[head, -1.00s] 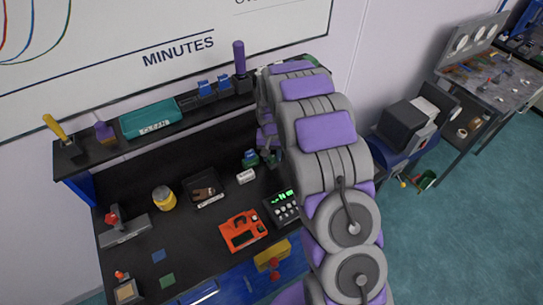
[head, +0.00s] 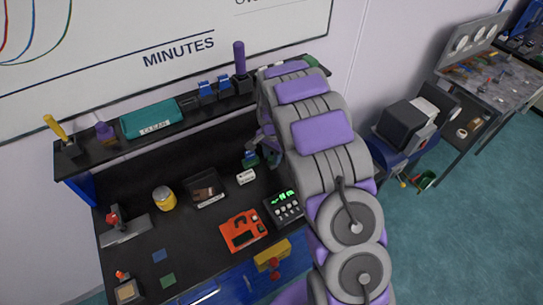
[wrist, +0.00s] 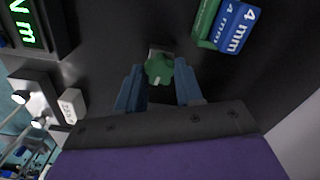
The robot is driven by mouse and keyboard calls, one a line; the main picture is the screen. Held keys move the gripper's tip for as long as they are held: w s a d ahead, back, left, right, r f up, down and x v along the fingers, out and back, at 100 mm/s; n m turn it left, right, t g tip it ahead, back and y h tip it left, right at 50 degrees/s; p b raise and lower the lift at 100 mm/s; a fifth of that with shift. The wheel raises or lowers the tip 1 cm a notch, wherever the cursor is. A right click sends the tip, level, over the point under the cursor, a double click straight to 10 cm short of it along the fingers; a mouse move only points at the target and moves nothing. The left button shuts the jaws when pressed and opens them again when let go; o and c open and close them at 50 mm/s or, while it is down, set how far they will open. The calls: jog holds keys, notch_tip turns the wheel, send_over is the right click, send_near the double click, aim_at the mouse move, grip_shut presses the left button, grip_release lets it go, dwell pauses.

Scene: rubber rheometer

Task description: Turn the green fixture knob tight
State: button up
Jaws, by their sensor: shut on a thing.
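The green fixture knob (wrist: 159,71) shows in the wrist view, with a pale mark on its lower edge. It sits on a small grey mount against the dark bench surface. My gripper (wrist: 160,77) is shut on the knob, one blue-grey finger on each side. In the head view my own arm hides the knob and most of my gripper.
Green and blue blocks, the blue one marked 4 mm (wrist: 235,27), stand near the knob. A green-lit display unit (head: 283,206), a small white block (head: 246,177) and an orange case (head: 242,230) are close by. A shelf (head: 180,120) runs along the back wall.

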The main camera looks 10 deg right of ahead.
jog(key=m, duration=0.4)
jog(key=shift+m, duration=0.3)
jog(key=o, duration=0.9)
